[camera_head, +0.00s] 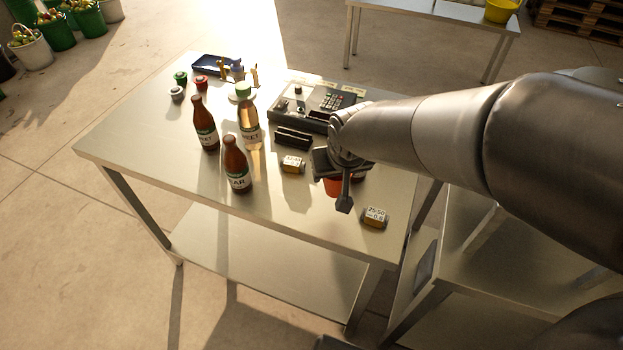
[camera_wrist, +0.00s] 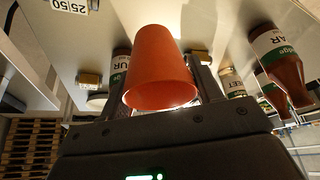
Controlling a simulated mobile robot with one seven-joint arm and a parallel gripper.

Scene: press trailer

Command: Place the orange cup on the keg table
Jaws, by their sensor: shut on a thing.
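The orange cup (camera_wrist: 160,68) fills the middle of the wrist view, between the two fingers of my gripper (camera_wrist: 162,78). My gripper is shut on it. In the head view, only a small part of the orange cup (camera_head: 333,187) shows below my gripper (camera_head: 340,185), which hides the rest. The cup is over the right part of the metal table (camera_head: 225,218) with bottles; I cannot tell whether it touches the top. No keg shows, so I cannot tell which table is the keg table.
Brown bottles (camera_head: 237,165) and a clear bottle (camera_head: 249,120) stand left of my gripper. Small label blocks (camera_head: 375,218) sit nearby. A device with keys (camera_head: 315,103) is behind. Another table (camera_head: 430,12) with a yellow bucket (camera_head: 501,10) stands at the back. The table's front left is clear.

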